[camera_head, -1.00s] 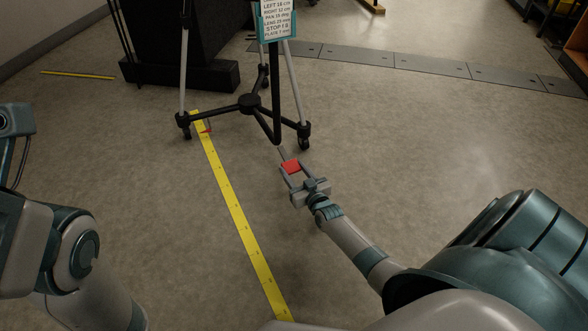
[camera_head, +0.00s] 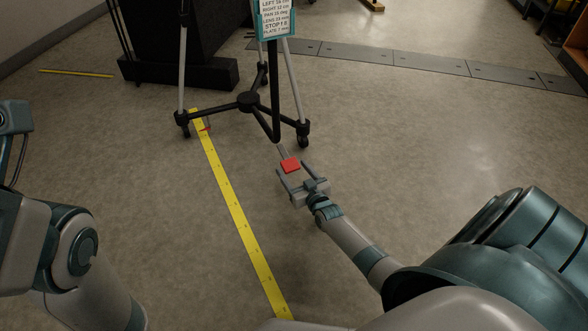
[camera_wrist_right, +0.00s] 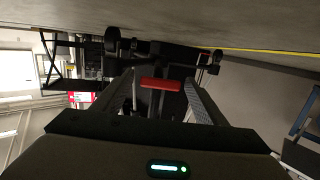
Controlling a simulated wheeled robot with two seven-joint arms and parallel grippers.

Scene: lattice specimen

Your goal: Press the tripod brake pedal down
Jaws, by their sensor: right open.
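The tripod (camera_head: 250,101) stands on black wheeled feet at the back centre. Its red brake pedal (camera_head: 290,165) sticks out toward me at the end of a thin bar, low near the right front wheel. My right gripper (camera_head: 293,168) is open, with its fingers spread to either side of the pedal. In the right wrist view the red pedal (camera_wrist_right: 160,85) shows between the open fingers (camera_wrist_right: 163,82). I cannot tell whether the gripper touches it. Parts of my left arm show at the left edge, but its gripper is not in view.
A yellow marked tape strip (camera_head: 230,205) runs along the floor left of my right gripper. A black cabinet (camera_head: 180,72) stands behind the tripod at the left. A sign (camera_head: 275,18) hangs on the tripod. The floor to the right is clear.

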